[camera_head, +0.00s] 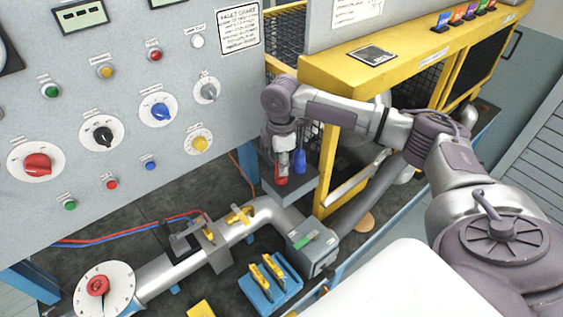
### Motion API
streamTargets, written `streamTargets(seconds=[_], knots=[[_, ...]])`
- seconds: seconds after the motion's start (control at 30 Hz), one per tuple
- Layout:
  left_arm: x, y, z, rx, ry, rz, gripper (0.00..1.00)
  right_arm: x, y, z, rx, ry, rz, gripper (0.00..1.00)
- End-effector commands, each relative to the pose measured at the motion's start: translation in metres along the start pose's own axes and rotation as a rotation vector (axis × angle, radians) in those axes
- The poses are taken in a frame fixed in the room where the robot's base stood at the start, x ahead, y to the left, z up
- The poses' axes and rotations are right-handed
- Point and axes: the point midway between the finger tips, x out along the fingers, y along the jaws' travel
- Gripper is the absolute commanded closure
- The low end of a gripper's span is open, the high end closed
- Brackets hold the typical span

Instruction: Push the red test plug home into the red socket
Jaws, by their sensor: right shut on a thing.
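My right gripper (284,152) hangs pointing down beside the panel's right edge, its arm coming in from the right. It is shut on the red test plug (281,178), which shows as a small red piece below the fingers. The plug is over or at a dark grey box (306,186) on the bench. A blue plug-like piece (299,163) stands upright just to its right. The red socket cannot be told apart from the plug, and I cannot tell how deep the plug sits. My left gripper is not in view.
A grey control panel (120,130) with knobs rises at the left. A yellow-framed cage (325,150) stands close to the right of the gripper. A silver pipe (185,264) with yellow clamps and a blue block (258,296) lie in front.

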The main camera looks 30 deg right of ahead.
Motion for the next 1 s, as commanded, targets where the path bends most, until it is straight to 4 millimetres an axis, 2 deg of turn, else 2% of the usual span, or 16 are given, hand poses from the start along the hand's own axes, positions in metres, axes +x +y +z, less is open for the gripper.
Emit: streamTargets(seconds=[0.97,1.0], knots=[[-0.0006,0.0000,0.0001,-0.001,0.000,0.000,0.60,0.0072,0.0001,0.0001,-0.014,-0.001,-0.001,1.00],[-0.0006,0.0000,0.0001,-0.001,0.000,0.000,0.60,0.0073,0.0000,0.0002,-0.014,-0.001,-0.001,0.67]])
